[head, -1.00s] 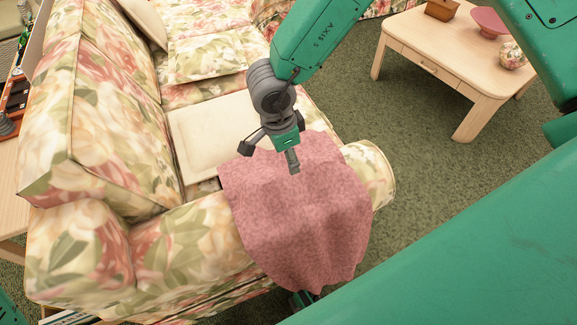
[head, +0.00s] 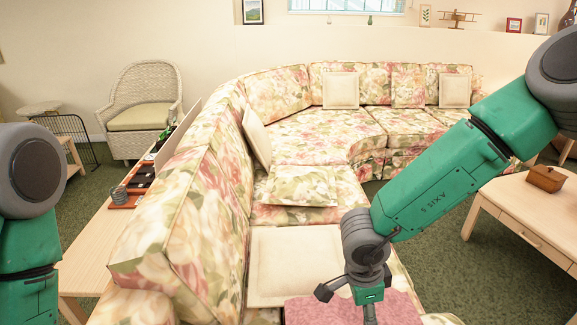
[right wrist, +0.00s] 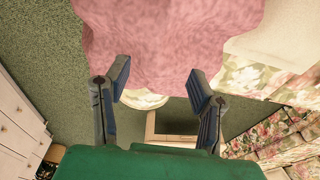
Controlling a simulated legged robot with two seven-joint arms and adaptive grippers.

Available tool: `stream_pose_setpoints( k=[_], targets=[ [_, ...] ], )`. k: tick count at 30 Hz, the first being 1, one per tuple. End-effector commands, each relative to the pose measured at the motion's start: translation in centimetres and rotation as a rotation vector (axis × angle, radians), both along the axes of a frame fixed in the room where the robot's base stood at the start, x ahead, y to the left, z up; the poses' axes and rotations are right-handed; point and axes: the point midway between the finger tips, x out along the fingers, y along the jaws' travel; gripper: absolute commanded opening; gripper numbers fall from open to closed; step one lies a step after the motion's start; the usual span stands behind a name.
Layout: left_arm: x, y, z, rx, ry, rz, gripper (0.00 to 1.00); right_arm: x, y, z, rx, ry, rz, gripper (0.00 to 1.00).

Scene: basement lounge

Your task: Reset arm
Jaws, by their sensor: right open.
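A pink cloth (head: 400,308) lies at the bottom edge of the head view, over the near end of the floral sofa; most of it is cut off. My right gripper (head: 347,302) hangs over the cloth's edge in the head view, fingers downward. In the right wrist view the two fingers (right wrist: 160,84) are wide apart with nothing gripped between them. The pink cloth (right wrist: 170,35) fills the top middle there, beyond the fingertips; I cannot tell whether they touch it. My left arm shows at the left edge, but its gripper is out of frame.
The floral sofa (head: 180,215) curves along the back, with a cream cushion (head: 285,262) near the gripper. A wooden side table (head: 90,250) with a tray stands left. A coffee table (head: 525,215) with a wooden box (head: 545,178) stands right.

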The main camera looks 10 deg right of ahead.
Motion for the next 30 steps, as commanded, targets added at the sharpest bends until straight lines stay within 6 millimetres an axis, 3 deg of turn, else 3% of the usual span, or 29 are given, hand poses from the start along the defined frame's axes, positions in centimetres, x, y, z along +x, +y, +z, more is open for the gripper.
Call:
stream_pose_setpoints(
  k=[4,8,15,21,24,30],
  targets=[
    [0.0,0.0,0.0,0.0,0.001,0.001,0.35,-1.8,-2.4,-2.9,-0.089,-0.019,0.195,0.51],
    [0.0,0.0,0.0,0.0,0.001,0.001,0.35,-4.3,-5.2,-6.0,-0.169,-0.037,0.5,0.51],
    [0.0,0.0,0.0,0.0,0.001,0.001,0.35,-10.8,-7.6,-9.8,-0.165,-0.011,1.071,0.51],
    [0.0,0.0,0.0,0.0,0.001,0.0,0.35,-17.8,-8.0,-10.9,-0.036,0.053,1.465,0.51],
    [0.0,0.0,0.0,0.0,0.001,0.0,0.35,-20.2,-8.1,-10.8,0.026,0.076,1.577,0.51],
    [0.0,0.0,0.0,0.0,0.001,0.0,0.35,-21.9,-8.2,-10.7,0.072,0.091,1.647,0.51]
  ],
)
